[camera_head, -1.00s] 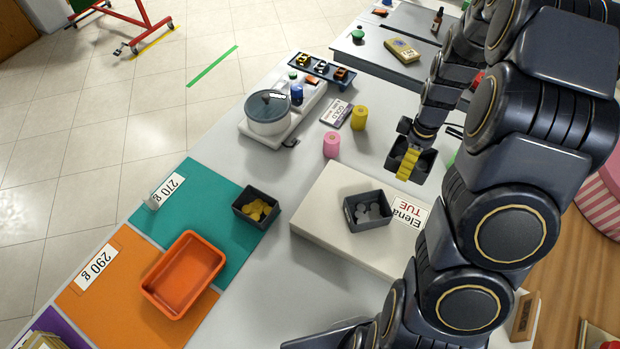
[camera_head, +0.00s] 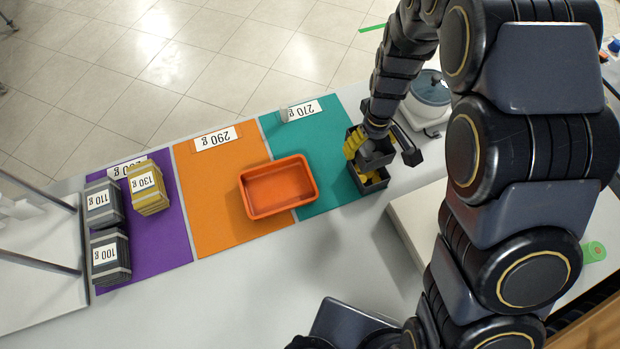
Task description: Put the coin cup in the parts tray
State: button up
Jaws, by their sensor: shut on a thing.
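My gripper (camera_head: 358,146) is shut on a small dark grey cup (camera_head: 377,156), with a yellow finger pad on the cup's left side. The contents of this cup cannot be made out. The orange parts tray (camera_head: 253,208) looks empty. It lies left of my gripper, across the border of the orange mat and the teal mat.
The orange mat (camera_head: 205,224) carries a 290 g card and the teal mat (camera_head: 325,202) a 270 g card. Several labelled weight blocks (camera_head: 110,253) stand on the purple mat at left.

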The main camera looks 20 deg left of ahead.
send_near(279, 189)
notch_tip(279, 189, down, 8)
jog(key=shift+s+r, duration=0.1)
jog(key=o, duration=1.1)
jog(key=shift+c, duration=0.2)
